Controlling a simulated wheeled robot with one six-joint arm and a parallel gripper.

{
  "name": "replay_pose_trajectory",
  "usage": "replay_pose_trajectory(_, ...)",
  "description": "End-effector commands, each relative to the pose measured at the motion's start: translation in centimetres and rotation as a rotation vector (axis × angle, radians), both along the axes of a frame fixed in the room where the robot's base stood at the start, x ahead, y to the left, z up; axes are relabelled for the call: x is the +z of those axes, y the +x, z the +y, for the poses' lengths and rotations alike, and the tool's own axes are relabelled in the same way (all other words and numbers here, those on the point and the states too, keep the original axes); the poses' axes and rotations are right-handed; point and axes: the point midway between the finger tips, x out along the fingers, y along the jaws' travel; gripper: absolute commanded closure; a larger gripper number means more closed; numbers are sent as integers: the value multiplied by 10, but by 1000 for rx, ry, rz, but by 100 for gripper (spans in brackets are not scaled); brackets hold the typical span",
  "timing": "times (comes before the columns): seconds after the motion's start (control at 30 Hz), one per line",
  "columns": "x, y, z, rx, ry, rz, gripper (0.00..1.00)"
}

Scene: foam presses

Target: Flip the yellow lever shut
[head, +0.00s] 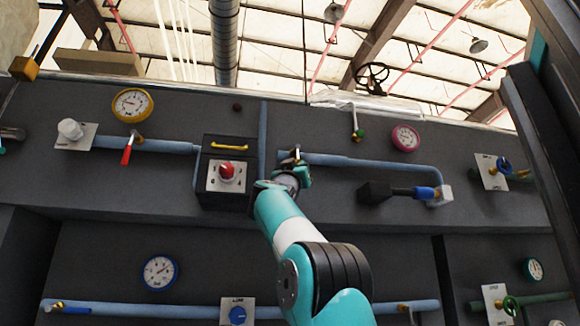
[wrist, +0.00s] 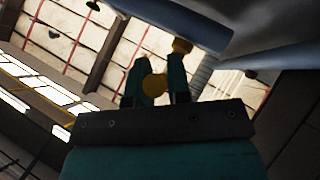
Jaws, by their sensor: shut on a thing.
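The yellow lever (wrist: 154,85) shows in the wrist view as a rounded yellow end between the two teal fingers of my gripper (wrist: 156,73). My gripper is shut on it. A brass-coloured fitting (wrist: 182,46) sits just beyond the right finger, by the end of a blue pipe (wrist: 185,22). In the head view my gripper (head: 299,167) is at the left end of the upper blue pipe (head: 350,161), right of the black box. There the gripper hides most of the lever, and I cannot tell its exact angle.
Left of my gripper is a black box (head: 212,192) with a yellow bar handle (head: 229,147) and a red knob (head: 227,171). A red lever (head: 127,154) hangs further left.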

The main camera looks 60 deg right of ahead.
Motion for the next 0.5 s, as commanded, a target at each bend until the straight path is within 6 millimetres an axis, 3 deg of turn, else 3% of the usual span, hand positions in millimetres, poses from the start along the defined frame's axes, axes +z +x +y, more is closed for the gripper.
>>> replay_pose_trajectory(0.33, 1, 0, 0, 5, 1, -4, 100)
replay_pose_trajectory(0.37, 1, 0, 1, 5, 1, -4, 78)
replay_pose_trajectory(0.4, 1, 0, 1, 4, 1, -3, 68)
replay_pose_trajectory(0.47, 1, 0, 1, 4, 1, -3, 57)
replay_pose_trajectory(0.5, 1, 0, 1, 4, 1, -3, 57)
